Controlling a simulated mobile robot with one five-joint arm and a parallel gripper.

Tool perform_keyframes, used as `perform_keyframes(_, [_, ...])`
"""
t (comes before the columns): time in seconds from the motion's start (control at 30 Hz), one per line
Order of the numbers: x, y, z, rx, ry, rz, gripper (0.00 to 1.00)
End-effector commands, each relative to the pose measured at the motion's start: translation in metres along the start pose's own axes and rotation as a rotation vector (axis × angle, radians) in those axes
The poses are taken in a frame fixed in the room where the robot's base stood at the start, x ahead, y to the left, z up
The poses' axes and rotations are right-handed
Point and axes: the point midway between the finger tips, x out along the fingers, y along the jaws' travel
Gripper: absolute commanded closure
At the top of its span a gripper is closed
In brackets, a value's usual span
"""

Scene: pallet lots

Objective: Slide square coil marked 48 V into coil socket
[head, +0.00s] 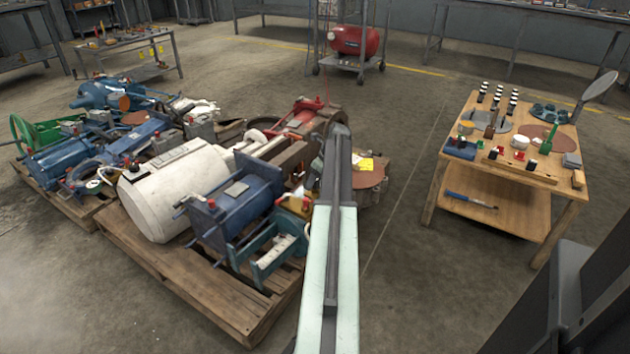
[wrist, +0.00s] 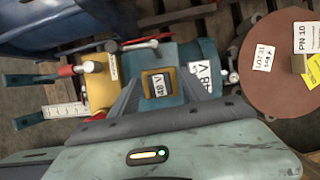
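The square coil (wrist: 158,84) has a yellow rim, a dark body and a white label that seems to read 48 V. It sits between the two dark fingers of my gripper (wrist: 159,80), which touch its sides. I cannot tell which part is the coil socket, or whether the coil touches the teal body. In the head view my arm hides the fingertips and the coil.
A yellow block with a red cap (wrist: 92,68) is left of the coil. A brown disc (wrist: 268,65) with tags is at right. The loaded pallet (head: 215,298) carries a white tank (head: 172,190) and blue machines. A wooden table (head: 440,178) stands at right, with clear floor between.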

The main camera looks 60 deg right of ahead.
Motion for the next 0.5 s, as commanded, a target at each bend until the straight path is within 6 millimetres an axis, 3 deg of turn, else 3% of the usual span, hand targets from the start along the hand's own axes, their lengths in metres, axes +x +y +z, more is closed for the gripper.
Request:
perform_keyframes(0.3, [-0.002, 0.0, 0.0, 0.0, 0.0, 0.0, 0.46])
perform_keyframes(0.5, [-0.027, 0.0, 0.002, 0.001, 0.0, 0.0, 0.46])
